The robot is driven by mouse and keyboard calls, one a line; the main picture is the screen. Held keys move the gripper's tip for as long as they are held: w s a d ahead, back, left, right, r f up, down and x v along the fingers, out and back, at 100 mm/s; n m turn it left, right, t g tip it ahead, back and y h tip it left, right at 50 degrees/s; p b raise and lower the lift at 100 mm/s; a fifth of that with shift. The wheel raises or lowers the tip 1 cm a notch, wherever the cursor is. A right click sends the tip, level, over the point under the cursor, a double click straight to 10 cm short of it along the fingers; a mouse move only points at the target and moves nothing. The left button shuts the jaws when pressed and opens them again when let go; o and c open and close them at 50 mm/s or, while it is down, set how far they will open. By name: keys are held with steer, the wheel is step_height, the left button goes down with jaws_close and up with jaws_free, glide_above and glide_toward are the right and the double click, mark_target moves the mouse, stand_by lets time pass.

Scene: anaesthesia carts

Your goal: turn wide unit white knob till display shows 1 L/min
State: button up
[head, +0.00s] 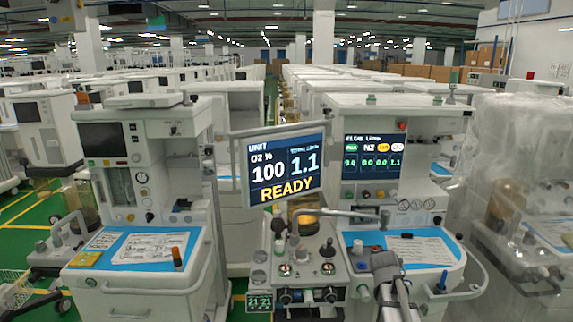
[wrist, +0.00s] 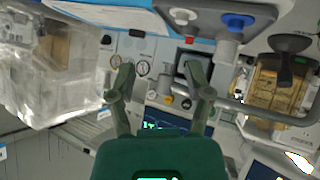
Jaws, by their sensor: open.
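The wide unit (head: 421,150) stands right of centre in the head view. Its flow screen (head: 372,157) appears to read 0.0, 0.0, 0.0 and 1.1, the last under a white label. Small knobs (head: 366,194) sit in a row below it; which one is white is too small to tell. The large display (head: 286,170) shows O2 100, total 1.1 and READY. In the wrist view my gripper (wrist: 157,65) is open and empty, its fingers spread in front of the panel. Knobs (wrist: 168,98) and part of the flow screen (wrist: 159,121) show between and below the fingers.
A metal bar (head: 345,213) crosses in front of the wide unit's panel. Gauges (head: 403,205) sit right of the knobs. Another cart (head: 140,200) stands left, and a plastic-wrapped unit (head: 510,190) stands close on the right. A blue-topped worktop (head: 440,250) lies below the panel.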

steer(key=s+a+f+n+g+y+p, duration=0.1)
steer(key=s+a+g, duration=0.3)
steer(key=s+a, duration=0.4)
steer(key=s+a+f+n+g+y+p, duration=0.1)
steer(key=s+a, duration=0.7)
steer(key=s, duration=0.8)
steer(key=f+g+y+p, duration=0.1)
steer(key=g+y+p, duration=0.1)
steer(key=g+y, duration=0.1)
steer(key=shift+s+a+f+g, duration=0.2)
steer(key=shift+s+a+g, duration=0.2)
steer(key=shift+g, duration=0.4)
steer(key=shift+w, duration=0.1)
stand_by(0.4)
steer(key=shift+c, duration=0.2)
stand_by(1.6)
steer(key=shift+c, duration=0.4)
